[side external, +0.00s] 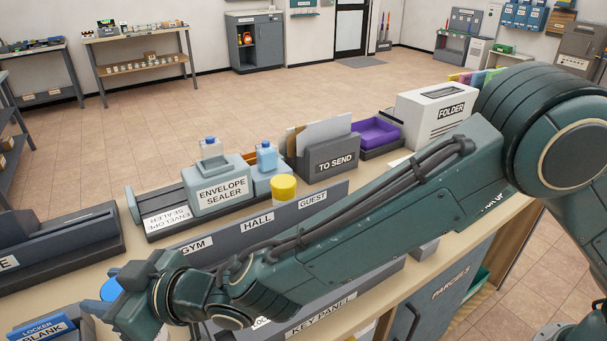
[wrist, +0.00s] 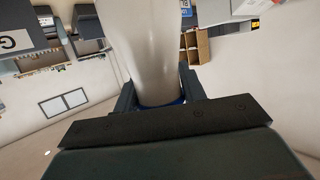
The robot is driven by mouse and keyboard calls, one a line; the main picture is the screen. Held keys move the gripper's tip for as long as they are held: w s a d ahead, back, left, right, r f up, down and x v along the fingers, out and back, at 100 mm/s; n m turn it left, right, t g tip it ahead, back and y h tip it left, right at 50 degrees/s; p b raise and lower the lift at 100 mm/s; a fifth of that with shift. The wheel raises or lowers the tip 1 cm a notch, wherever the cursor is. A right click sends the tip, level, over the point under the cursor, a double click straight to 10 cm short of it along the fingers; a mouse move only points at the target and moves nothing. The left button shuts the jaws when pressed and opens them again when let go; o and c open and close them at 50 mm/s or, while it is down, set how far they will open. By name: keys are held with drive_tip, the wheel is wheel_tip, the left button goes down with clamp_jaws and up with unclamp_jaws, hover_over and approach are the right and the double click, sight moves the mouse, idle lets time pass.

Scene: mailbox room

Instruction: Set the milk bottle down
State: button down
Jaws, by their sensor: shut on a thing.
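The white milk bottle (wrist: 152,45) fills the middle of the wrist view, with a blue part (wrist: 162,103) at its near end. My gripper (wrist: 158,85) has one finger on each side of it and is shut on it. In the side external view, my gripper (side external: 125,305) is at the lower left, over the near left part of the counter. A round blue top (side external: 110,290) shows just beside it there. The rest of the bottle is hidden behind my gripper, so I cannot tell whether its base touches anything.
A blue locker box (side external: 45,328) sits at the lower left corner. A grey slotted rack (side external: 325,196) labelled gym, hall and guest crosses the counter, with a yellow-topped container (side external: 284,187) behind it. The envelope sealer (side external: 222,190) and to-send box (side external: 333,157) stand farther back.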

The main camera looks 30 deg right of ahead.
drive_tip(key=shift+f, duration=2.1)
drive_tip(key=c, duration=0.8)
unclamp_jaws()
drive_tip(key=shift+f, duration=0.15)
drive_tip(key=shift+r, duration=0.2)
drive_tip(key=shift+v, duration=6)
